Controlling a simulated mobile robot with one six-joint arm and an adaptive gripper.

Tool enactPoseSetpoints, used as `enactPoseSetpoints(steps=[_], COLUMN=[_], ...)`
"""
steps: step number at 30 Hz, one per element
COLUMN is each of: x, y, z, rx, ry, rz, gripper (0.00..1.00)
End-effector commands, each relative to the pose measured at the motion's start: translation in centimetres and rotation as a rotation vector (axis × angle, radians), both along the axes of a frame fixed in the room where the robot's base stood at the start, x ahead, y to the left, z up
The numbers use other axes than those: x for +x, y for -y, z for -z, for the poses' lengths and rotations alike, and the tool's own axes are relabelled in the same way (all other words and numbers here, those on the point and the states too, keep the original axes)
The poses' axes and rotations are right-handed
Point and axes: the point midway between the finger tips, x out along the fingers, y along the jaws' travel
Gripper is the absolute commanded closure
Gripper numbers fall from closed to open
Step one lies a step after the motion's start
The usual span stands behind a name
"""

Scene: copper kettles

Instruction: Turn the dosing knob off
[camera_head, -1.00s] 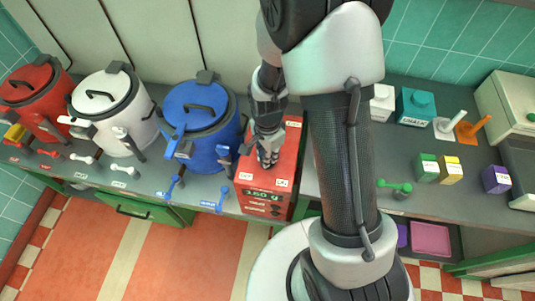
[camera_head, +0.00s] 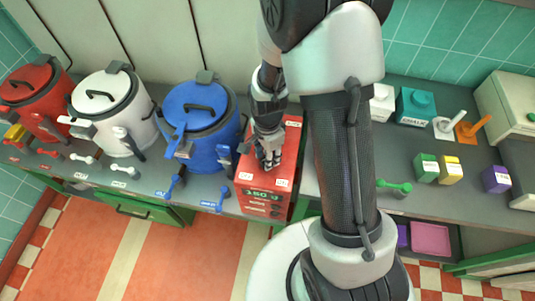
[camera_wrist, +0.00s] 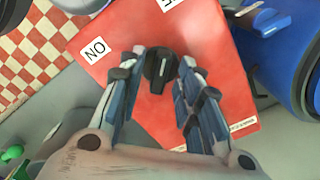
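The dosing knob (camera_wrist: 159,66) is black and round with a pale pointer mark, on top of the red dosing box (camera_head: 280,180). In the wrist view the mark points toward the bottom of the picture. My gripper (camera_wrist: 162,57) is over the box, its fingers parted on either side of the knob with small gaps visible. An "ON" label (camera_wrist: 95,49) lies left of the knob; another label (camera_wrist: 170,3) is cut off at the top edge. In the head view my gripper (camera_head: 269,163) hides the knob. The box's front display (camera_head: 262,194) shows green digits, about 350 g.
A blue kettle (camera_head: 205,130) stands close left of the box, with a white kettle (camera_head: 118,130) and a red kettle (camera_head: 40,95) farther left. Blue levers (camera_head: 223,198) sit at the counter edge. Small coloured boxes (camera_head: 451,170) stand to the right.

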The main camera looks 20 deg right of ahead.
Motion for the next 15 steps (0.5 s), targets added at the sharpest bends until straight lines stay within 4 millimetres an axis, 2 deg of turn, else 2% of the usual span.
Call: enactPoseSetpoints(steps=[9,11,15], x=[0.1,0.1,0.2], y=[0.0,0.0,0.0], z=[-0.2,-0.7,-3.0], rx=[0.000,0.000,0.000], ry=[0.001,0.004,0.006], rz=[-0.001,-0.001,-0.001], gripper=[0.67,0.67,0.67])
